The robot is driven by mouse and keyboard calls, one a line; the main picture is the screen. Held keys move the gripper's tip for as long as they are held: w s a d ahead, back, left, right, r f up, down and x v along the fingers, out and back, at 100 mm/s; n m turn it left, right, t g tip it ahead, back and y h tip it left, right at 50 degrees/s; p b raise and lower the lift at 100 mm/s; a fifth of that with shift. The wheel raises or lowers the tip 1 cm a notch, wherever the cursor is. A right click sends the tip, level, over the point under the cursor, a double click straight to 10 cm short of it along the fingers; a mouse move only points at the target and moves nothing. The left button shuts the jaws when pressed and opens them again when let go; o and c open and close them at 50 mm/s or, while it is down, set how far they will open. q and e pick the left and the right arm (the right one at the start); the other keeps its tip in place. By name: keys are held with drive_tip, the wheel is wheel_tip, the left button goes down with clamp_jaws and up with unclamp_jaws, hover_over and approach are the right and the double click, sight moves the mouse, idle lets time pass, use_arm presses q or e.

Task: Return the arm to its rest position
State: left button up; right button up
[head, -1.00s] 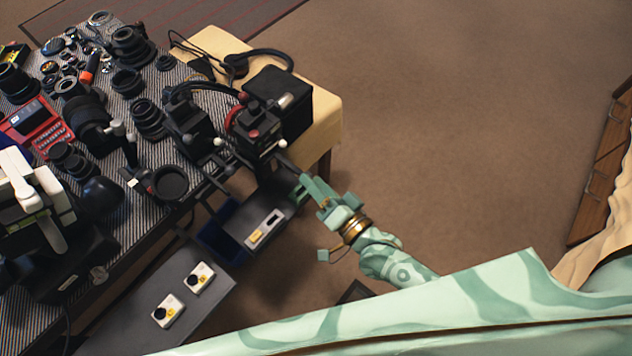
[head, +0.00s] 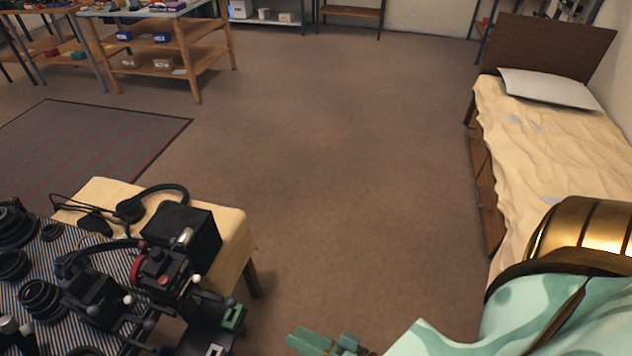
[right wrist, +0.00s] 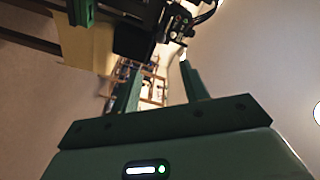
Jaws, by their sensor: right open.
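My right gripper (head: 322,342) is pale green and shows at the bottom edge of the head view, right of the workbench corner and apart from it. In the right wrist view its two fingers (right wrist: 160,85) stand apart with nothing between them, so it is open and empty. My left gripper is in neither view.
The striped work mat (head: 118,262) with lenses and a black clamp stand is at the lower left. A yellow-covered table (head: 234,240) with a black box (head: 185,236) adjoins it. A bed (head: 560,150) stands at right. Brown floor (head: 350,180) lies clear between.

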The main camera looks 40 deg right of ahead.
drive_tip(key=shift+v, duration=1.05)
drive_tip(key=s+d+f+n+g+h, duration=0.25)
drive_tip(key=s+f+g, duration=0.2)
drive_tip(key=f, duration=0.35)
drive_tip(key=s+d+f+n+g+h, duration=0.1)
drive_tip(key=s+d+f+n+g, duration=0.3)
drive_tip(key=f, duration=0.5)
drive_tip(key=s+d+f+n+g+h, duration=0.2)
drive_tip(key=s+d+f+n+g, duration=0.15)
drive_tip(key=s+f, duration=0.35)
drive_tip(key=s+f+g+h+p, duration=0.1)
drive_tip(key=s+f+g, duration=0.3)
drive_tip(key=s, duration=0.8)
drive_tip(key=shift+s+a+f+h+p, duration=0.4)
drive_tip(key=shift+f+h, duration=0.15)
drive_tip(key=shift+f, duration=0.75)
